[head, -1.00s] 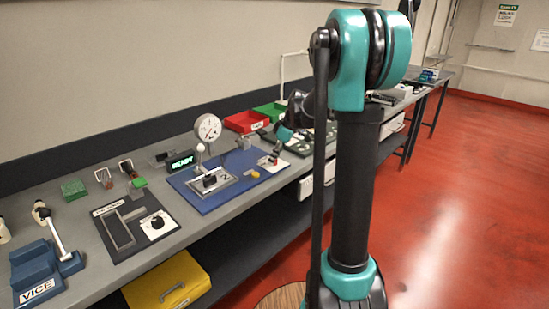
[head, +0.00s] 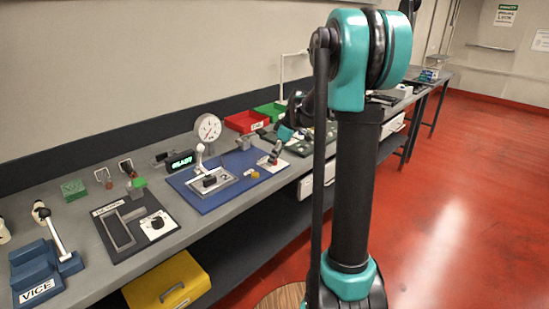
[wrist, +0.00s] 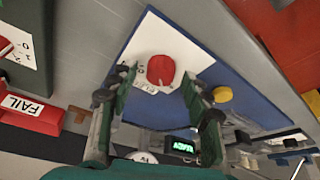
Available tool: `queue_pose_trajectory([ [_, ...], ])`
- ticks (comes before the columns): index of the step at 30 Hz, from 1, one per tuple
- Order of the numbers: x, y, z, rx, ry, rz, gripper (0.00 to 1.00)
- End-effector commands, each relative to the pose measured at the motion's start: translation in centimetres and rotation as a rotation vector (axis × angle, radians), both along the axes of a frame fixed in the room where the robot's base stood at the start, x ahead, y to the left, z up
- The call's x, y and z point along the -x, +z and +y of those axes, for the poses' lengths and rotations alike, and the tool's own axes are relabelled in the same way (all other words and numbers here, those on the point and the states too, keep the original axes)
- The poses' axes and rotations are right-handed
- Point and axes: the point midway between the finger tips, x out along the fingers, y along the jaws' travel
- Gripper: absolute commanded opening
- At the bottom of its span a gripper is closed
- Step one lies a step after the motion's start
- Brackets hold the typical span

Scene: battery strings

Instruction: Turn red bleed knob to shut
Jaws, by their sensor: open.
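The red bleed knob (wrist: 160,69) sits on a white plate (wrist: 165,35) with small printed marks, on the blue board (wrist: 225,75). My gripper (wrist: 158,76) is open in the wrist view, with one finger on each side of the knob. I cannot tell whether either finger touches it. The finger at left covers some of the printed marks, so I cannot read the knob's setting.
A dial gauge (head: 208,127) and a green-lit display (head: 180,160) stand at the back of the blue board. A yellow knob (wrist: 222,94) is close to the right finger. A red FAIL bin (wrist: 30,112) and another red knob (wrist: 5,47) lie at left in the wrist view.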

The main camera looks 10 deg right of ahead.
Motion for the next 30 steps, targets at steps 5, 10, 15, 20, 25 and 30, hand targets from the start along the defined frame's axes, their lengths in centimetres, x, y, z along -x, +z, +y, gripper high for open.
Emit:
queue_pose_trajectory([
  [5,0.5,2.1,-0.8,0.0,-0.002,0.0,0.49],
  [10,1.2,5.4,-1.9,0.0,-0.002,0.001,0.49],
  [15,1.8,8.3,-3.0,0.0,-0.001,0.0,0.49],
  [20,2.2,10.1,-3.6,0.0,-0.001,0.0,0.49],
  [25,2.3,10.8,-3.9,0.0,-0.001,0.0,0.49],
  [30,2.3,10.8,-3.9,0.0,0.0,0.0,0.49],
])
